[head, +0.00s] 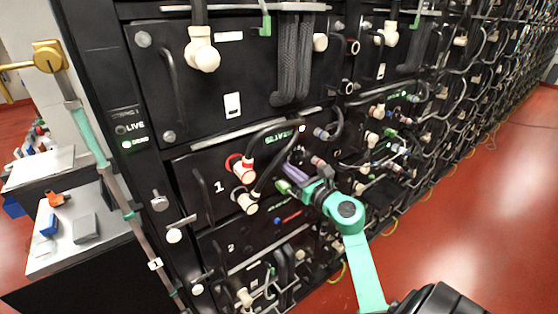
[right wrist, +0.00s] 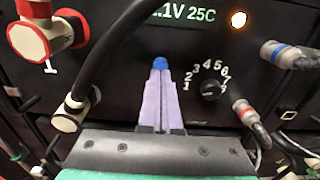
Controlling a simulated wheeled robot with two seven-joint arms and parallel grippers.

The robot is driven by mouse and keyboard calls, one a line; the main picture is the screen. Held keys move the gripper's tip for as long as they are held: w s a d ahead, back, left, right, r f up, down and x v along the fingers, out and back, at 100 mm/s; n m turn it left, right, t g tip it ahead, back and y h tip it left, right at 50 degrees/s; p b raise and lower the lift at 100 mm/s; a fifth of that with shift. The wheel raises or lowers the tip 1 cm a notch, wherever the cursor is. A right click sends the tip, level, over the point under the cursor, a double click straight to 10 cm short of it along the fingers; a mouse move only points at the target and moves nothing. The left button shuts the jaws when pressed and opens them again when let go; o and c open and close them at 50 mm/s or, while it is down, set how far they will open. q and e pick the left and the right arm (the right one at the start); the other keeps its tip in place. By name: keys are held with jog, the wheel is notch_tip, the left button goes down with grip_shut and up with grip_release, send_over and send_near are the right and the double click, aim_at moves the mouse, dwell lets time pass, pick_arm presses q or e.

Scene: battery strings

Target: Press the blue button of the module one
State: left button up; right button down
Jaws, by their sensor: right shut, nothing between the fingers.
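Module one (head: 205,178) is a black panel marked with a white 1, in the battery rack in the head view. Its blue button (right wrist: 159,62) shows in the right wrist view, right at the tips of my right gripper's fingers. My right gripper (head: 291,171) has purple fingers, shut with nothing between them, and points at the panel; in the right wrist view the closed tips (right wrist: 159,72) lie just below the button. Whether they touch it I cannot tell. The button is not clearly visible in the head view. My left gripper is not in view.
A black cable (right wrist: 105,50) runs left of the fingers to a white plug (right wrist: 72,115). A numbered dial (right wrist: 210,88) and a red-ringed connector (right wrist: 246,113) sit to the right. A lit display (right wrist: 185,14) is above. Module two (head: 230,247) lies below.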

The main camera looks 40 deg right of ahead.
jog(key=shift+w+d, duration=0.1)
jog(key=shift+w, duration=1.3)
dwell(0.3)
jog(key=s+b, duration=0.1)
jog(key=s, duration=0.7)
dwell(0.3)
